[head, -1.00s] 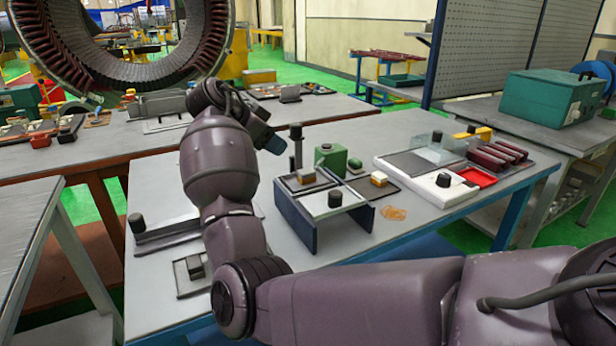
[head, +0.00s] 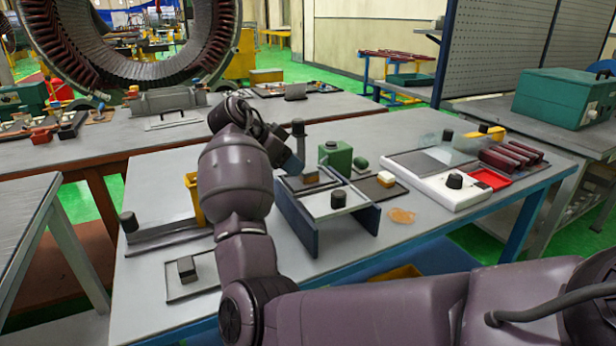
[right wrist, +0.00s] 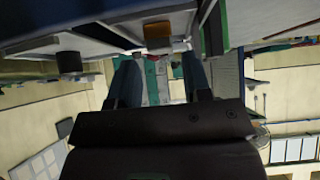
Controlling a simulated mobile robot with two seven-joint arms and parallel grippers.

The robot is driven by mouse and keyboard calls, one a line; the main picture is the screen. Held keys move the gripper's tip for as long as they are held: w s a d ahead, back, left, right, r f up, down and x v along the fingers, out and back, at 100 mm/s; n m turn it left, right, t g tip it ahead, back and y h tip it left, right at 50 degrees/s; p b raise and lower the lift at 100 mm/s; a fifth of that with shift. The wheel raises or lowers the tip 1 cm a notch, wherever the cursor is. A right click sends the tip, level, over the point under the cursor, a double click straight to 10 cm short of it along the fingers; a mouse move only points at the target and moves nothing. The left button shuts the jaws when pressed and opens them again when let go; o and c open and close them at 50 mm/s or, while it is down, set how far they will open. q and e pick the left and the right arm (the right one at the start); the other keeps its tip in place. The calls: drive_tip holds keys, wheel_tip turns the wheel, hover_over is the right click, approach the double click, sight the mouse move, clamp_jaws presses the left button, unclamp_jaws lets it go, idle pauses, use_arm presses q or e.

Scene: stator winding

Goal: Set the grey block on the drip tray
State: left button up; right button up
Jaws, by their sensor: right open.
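A small dark grey block (head: 187,268) sits on a thin flat tray (head: 205,285) at the front left of the table. Another flat dark tray (head: 370,192) right of the raised stand (head: 299,220) carries a tan-and-white block (head: 386,179). I cannot tell which is the drip tray. My right gripper (head: 293,166) is above the stand's back left, near a brown block (head: 310,177) on it. In the right wrist view its fingers (right wrist: 160,68) are apart with nothing between them, and the brown block (right wrist: 157,33) lies beyond the tips. My left gripper is out of view.
A black knob (head: 338,198) stands on the stand, and a dark post (head: 298,140) rises behind it. A green container (head: 335,156) is close behind. A white unit (head: 440,185) with a red tray stands at right. A yellow piece (head: 193,197) is partly behind my arm.

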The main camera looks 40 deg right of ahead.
sight(306, 170)
drive_tip(key=shift+b+x, duration=0.5)
drive_tip(key=shift+x, duration=1.85)
drive_tip(key=shift+s+d+r, duration=0.1)
drive_tip(key=shift+d+r, duration=0.05)
drive_tip(key=shift+r, duration=0.2)
drive_tip(key=shift+c, duration=0.2)
drive_tip(key=c, duration=0.7)
